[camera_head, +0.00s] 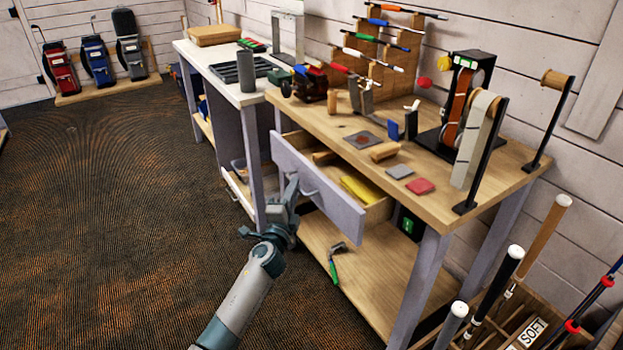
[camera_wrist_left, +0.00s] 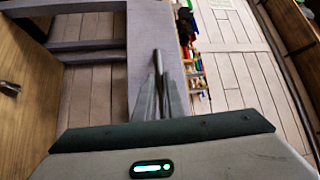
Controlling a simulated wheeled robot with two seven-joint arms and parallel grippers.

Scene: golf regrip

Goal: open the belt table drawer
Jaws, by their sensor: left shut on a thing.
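The belt table (camera_head: 455,190) has a wooden top and grey legs. Its drawer (camera_head: 335,198) is pulled partly out, with its grey front standing away from the table. A yellow item (camera_head: 361,190) and wooden dividers show inside it. My left gripper (camera_head: 292,188) is at the drawer's front and is shut on its handle (camera_head: 309,192). In the left wrist view, the fingers (camera_wrist_left: 158,90) close around the dark handle bar (camera_wrist_left: 157,57) against the grey drawer front (camera_wrist_left: 142,40). The fingers hide part of the handle. My right gripper is in neither view.
A belt sander (camera_head: 465,100) and small blocks stand on the table top. A lower shelf (camera_head: 375,280) holds a small tool (camera_head: 334,265). A white workbench (camera_head: 225,85) adjoins at the left. A crate of clubs (camera_head: 520,320) is at front right. The carpet at left is clear.

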